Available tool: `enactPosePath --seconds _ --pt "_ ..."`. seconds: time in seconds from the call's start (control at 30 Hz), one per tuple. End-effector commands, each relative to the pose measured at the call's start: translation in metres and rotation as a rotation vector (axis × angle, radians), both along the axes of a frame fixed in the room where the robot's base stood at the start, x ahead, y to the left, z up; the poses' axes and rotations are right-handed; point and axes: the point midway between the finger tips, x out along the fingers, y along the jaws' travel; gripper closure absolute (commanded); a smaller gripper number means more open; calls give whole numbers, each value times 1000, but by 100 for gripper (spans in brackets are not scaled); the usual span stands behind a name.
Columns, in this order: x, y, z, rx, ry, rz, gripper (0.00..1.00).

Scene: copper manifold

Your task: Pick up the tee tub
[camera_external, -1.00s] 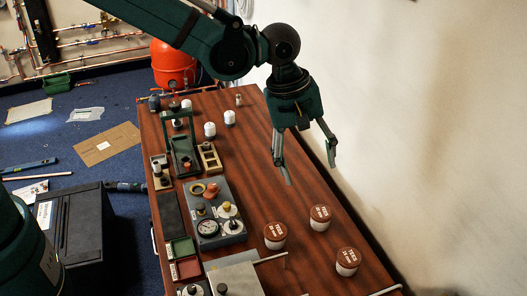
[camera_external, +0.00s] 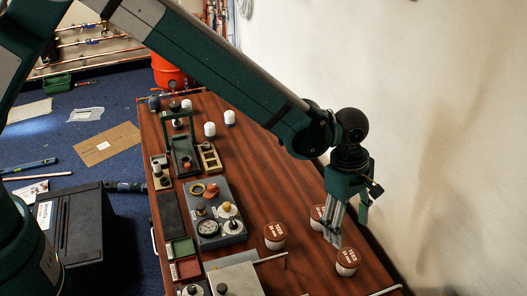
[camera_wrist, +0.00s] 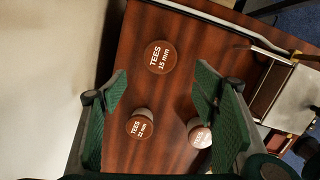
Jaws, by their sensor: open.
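Three white tubs with brown lids marked TEES stand on the wooden bench. One (camera_external: 347,261) is nearest the front; its lid reads TEES 15 mm in the wrist view (camera_wrist: 160,57). A second (camera_external: 317,214) is partly hidden by my gripper; its lid reads 22 mm in the wrist view (camera_wrist: 139,127). The third (camera_external: 275,236) is nearer the bench gear; in the wrist view (camera_wrist: 200,137) my right finger partly covers it and its size is unreadable. My gripper (camera_external: 348,230) is open and empty, pointing down above the tubs. Its fingers straddle the view (camera_wrist: 160,88).
A grey box with a gauge (camera_external: 220,212), a pale plate (camera_external: 235,279) with a rod, and red and green trays (camera_external: 185,268) stand left of the tubs. The wall (camera_external: 450,130) rises close on the right. Bare wood lies between the tubs and the far white caps (camera_external: 210,129).

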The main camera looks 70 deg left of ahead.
Motion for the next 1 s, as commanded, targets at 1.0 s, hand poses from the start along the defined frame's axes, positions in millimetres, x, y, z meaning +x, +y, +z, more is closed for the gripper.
enactPosePath --seconds 1.0 --pt "11 -17 -59 -7 39 84 41"
